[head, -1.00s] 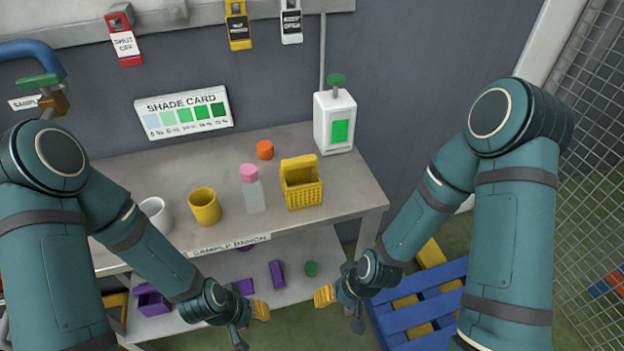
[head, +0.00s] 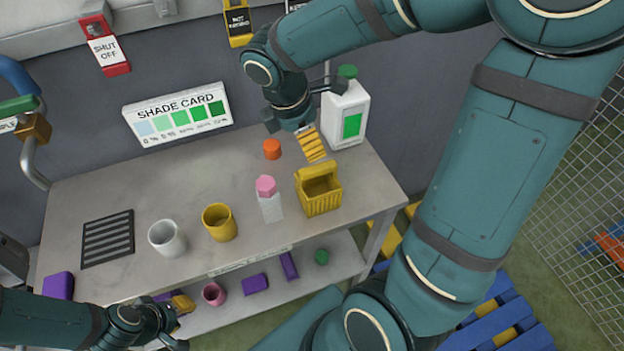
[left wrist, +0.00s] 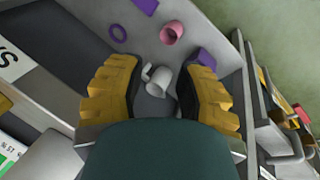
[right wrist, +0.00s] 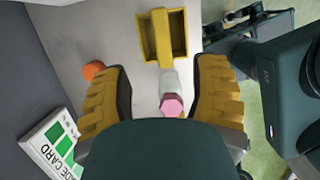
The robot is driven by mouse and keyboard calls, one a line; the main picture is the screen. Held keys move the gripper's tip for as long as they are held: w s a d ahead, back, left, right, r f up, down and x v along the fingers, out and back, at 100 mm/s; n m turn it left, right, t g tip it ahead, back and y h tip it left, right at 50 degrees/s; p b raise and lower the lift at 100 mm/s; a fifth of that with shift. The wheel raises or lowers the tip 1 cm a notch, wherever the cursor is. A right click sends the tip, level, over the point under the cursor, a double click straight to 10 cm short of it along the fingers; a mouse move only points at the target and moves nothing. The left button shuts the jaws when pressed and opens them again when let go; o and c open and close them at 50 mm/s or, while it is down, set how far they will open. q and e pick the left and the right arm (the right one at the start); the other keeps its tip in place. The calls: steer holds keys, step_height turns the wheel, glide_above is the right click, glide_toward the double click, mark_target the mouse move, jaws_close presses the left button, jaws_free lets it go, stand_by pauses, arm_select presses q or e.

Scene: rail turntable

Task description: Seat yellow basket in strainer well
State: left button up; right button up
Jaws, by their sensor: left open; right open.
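A dark slatted grille (head: 107,238) lies at the bench's left. I cannot tell whether it is the strainer well.
A clear bottle with a pink cap (head: 267,186) stands left of the basket. A yellow mug (head: 219,222), a white mug (head: 168,238), an orange cap (head: 272,149) and a white dispenser (head: 346,115) stand on the bench (head: 150,190). Purple pieces and a pink mug (head: 214,293) are on the lower shelf.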

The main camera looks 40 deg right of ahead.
mark_target(318, 167)
steer(key=b+x, duration=0.1)
steer(key=x, duration=0.6)
steer(key=shift+a+f, duration=0.1)
steer(key=b+x, duration=0.1)
steer(key=x, duration=0.4)
steer(key=shift+a+f+b, duration=0.1)
steer(key=shift+b, duration=0.3)
jaws_close()
